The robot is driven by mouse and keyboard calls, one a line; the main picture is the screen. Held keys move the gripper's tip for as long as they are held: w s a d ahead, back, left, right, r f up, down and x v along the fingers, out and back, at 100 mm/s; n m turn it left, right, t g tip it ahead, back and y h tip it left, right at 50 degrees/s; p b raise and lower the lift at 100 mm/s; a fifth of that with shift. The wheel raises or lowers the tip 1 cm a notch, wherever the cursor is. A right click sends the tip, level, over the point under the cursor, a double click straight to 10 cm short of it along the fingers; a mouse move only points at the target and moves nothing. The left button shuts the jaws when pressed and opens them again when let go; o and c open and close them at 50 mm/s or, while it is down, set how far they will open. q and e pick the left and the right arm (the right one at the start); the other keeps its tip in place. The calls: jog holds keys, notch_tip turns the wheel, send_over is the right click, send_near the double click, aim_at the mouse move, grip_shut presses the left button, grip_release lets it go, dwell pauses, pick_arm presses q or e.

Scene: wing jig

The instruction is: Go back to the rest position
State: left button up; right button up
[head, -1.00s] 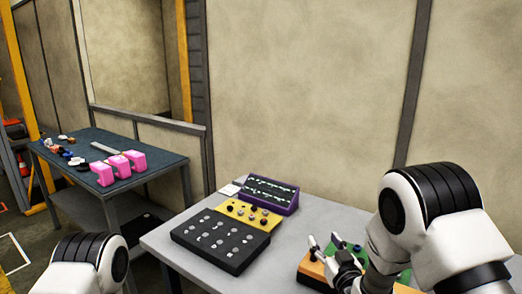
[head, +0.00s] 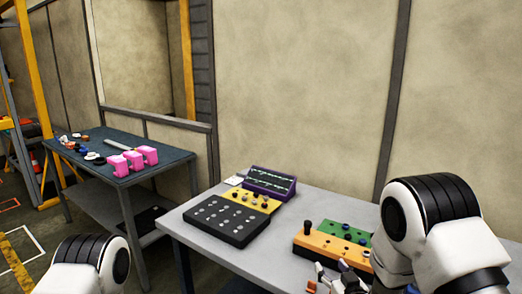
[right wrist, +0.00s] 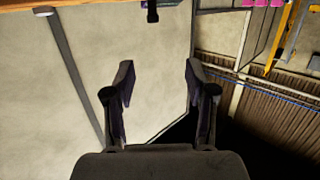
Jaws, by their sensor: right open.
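My right gripper (head: 335,278) is at the bottom of the head view, in front of the near edge of the light grey table (head: 215,255). In the right wrist view its two dark fingers (right wrist: 160,85) stand apart with nothing between them. My left arm shows only as a white and black link at the bottom left of the head view; its gripper is out of the picture.
On the grey table are a black block with round pegs (head: 226,220), a yellow block (head: 254,200), a purple rack (head: 271,183), an orange block (head: 332,246) and a green block (head: 345,232). A dark blue table (head: 175,165) with pink blocks (head: 132,160) stands at left.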

jog(key=s+d+f+m+g+h, duration=0.15)
jog(key=s+f+g, duration=0.25)
jog(key=s+f, duration=0.5)
jog(key=s+d+f+g+h, duration=0.1)
jog(key=s+d+f+g, duration=0.25)
jog(key=s+f, duration=0.5)
jog(key=s+d+f+g, duration=0.1)
jog(key=s+f+g, duration=0.25)
jog(key=s, duration=0.75)
jog(key=s+d+f+g, duration=0.1)
jog(key=s+f+g, duration=0.3)
jog(key=s, duration=0.7)
pick_arm(q)
notch_tip(320, 180, down, 10)
jog(key=b, duration=1)
pick_arm(e)
notch_tip(320, 180, down, 9)
jog(key=shift+f+g, duration=0.15)
jog(key=shift+g, duration=0.25)
pick_arm(q)
jog(key=shift+w, duration=0.2)
pick_arm(e)
jog(key=shift+m, duration=0.25)
